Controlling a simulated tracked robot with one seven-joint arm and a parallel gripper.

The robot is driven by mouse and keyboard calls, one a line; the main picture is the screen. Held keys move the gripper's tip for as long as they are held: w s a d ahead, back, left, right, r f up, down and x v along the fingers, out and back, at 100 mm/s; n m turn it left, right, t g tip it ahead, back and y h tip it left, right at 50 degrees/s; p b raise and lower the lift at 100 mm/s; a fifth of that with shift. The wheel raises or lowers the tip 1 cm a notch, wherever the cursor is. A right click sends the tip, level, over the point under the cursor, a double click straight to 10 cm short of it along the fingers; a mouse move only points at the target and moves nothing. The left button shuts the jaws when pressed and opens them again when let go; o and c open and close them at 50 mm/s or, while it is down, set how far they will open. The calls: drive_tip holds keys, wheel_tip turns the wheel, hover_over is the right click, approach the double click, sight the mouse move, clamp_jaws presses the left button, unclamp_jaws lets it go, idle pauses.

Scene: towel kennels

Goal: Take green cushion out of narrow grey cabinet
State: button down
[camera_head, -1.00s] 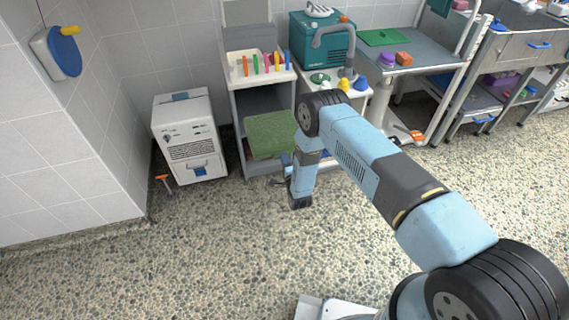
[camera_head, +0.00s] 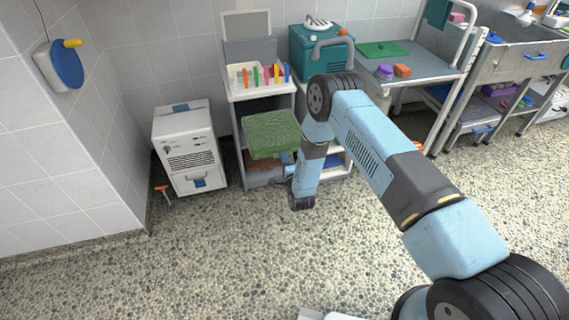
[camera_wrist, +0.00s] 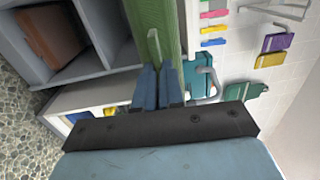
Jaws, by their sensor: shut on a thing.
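The green cushion (camera_head: 270,134) is at the front of the narrow grey cabinet (camera_head: 237,135), at the height of its upper opening. Its top and front faces show; how much of it is still inside I cannot tell. My gripper (camera_head: 289,169) is at the cushion's lower right corner in the head view, partly hidden by my arm. In the wrist view, the blue fingers of my gripper (camera_wrist: 158,84) are shut on a light strip at the edge of the green cushion (camera_wrist: 143,18).
A brown block (camera_wrist: 50,42) lies in a lower compartment of the cabinet. A tray with coloured sticks (camera_head: 258,74) stands on the cabinet top. A white box unit (camera_head: 188,148) is to the left, a white shelf unit (camera_head: 337,166) to the right.

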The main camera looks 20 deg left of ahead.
wheel_tip(320, 180, up, 13)
drive_tip(key=shift+s+d, duration=0.25)
drive_tip(key=shift+s, duration=0.15)
idle(0.9)
drive_tip(key=shift+r, duration=0.1)
